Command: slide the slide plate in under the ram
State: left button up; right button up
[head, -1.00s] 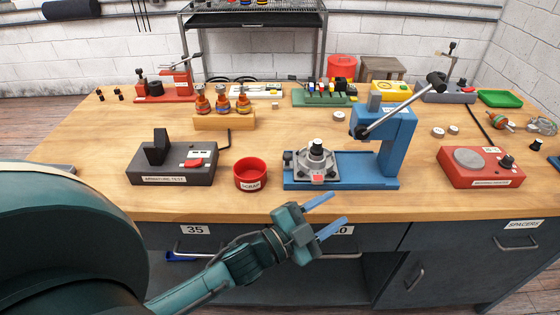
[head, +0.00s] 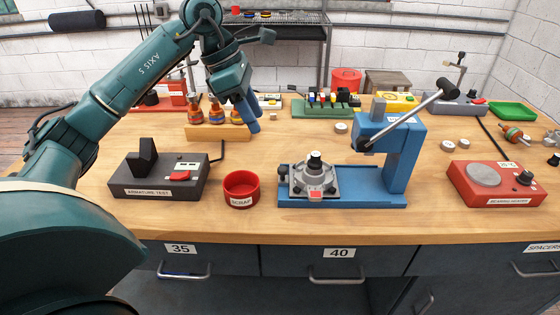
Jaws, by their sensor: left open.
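The slide plate (head: 307,188) is a grey plate with a red tab at its front, carrying a round metal part with a dark top (head: 315,163). It lies on the left part of the blue press base (head: 345,199), left of the ram. The press (head: 402,150) has a blue column and head with a long lever. The ram (head: 366,146) is under the head and hard to make out. My left gripper (head: 251,117) is open and empty, raised above the table to the left of and behind the slide plate, fingers pointing down. My right gripper is not in view.
A red scrap bowl (head: 241,190) and a dark armature test box (head: 160,180) stand left of the press. A wooden rack (head: 217,132) with copper rotors is behind, near my left gripper. A red bearing heater (head: 494,184) is at the right. The table between is clear.

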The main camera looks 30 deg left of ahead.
aim_at(282, 168)
pick_arm(q)
jog(key=x, duration=1.3)
jog(key=shift+s+p, duration=0.1)
jog(key=shift+p, duration=0.2)
jog(key=shift+c, duration=0.3)
grip_shut()
